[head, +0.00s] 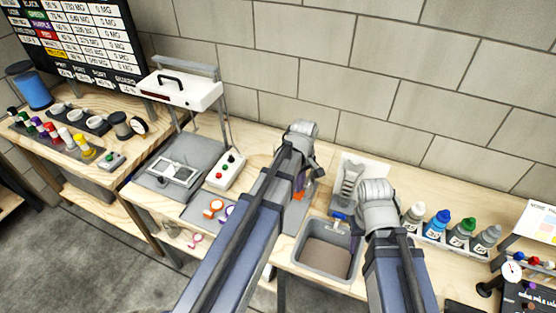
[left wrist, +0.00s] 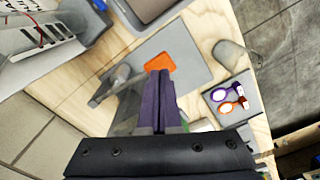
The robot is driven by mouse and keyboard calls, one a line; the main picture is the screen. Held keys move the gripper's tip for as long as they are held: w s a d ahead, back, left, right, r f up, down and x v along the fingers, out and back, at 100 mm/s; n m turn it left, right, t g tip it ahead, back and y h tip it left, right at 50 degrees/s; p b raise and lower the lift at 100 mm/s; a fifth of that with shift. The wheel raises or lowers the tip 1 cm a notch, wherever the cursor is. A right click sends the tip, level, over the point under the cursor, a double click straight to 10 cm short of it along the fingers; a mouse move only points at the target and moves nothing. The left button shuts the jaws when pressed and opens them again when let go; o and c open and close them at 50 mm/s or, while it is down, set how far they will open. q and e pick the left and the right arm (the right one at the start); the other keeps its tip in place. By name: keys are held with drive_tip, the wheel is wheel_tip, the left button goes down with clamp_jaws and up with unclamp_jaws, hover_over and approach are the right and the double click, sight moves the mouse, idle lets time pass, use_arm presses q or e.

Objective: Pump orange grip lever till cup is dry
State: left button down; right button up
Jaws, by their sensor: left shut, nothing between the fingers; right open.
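The orange grip lever (left wrist: 160,62) lies just past my left fingertips in the left wrist view, over a grey mat. In the head view only a bit of orange (head: 299,195) shows beside my left arm. My left gripper (head: 301,178) points down there, its purple fingers shut and empty; they also show in the left wrist view (left wrist: 164,78). I cannot tell whether they touch the lever. Grey and clear parts (left wrist: 122,98) stand left of the fingers, and I cannot make out the cup or any liquid. My right gripper (head: 376,212) is open beside the sink, its fingers mostly hidden.
A grey sink (head: 299,262) lies between the arms at the front edge. A white ribbed tray (head: 362,165) stands behind it. Several capped bottles (head: 461,230) stand right. A button box (head: 226,172), orange and purple rings (head: 213,209) and a white press-like device (head: 183,92) are left.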

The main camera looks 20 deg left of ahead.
sight(298, 197)
use_arm(q)
drive_tip(key=shift+f+b, duration=3.25)
drive_tip(key=shift+f, duration=0.05)
wheel_tip(298, 197, up, 7)
drive_tip(key=p, duration=0.6)
drive_tip(key=shift+f+p, duration=0.1)
drive_tip(key=shift+p, duration=0.3)
drive_tip(key=shift+f, duration=0.1)
drive_tip(key=shift+f, duration=0.1)
drive_tip(key=shift+f+b, duration=3.2)
drive_tip(key=shift+b, duration=0.2)
wheel_tip(298, 197, up, 7)
drive_tip(key=p, duration=0.6)
drive_tip(key=shift+f+p, duration=0.1)
drive_tip(key=shift+p, duration=0.3)
drive_tip(key=shift+f, duration=0.15)
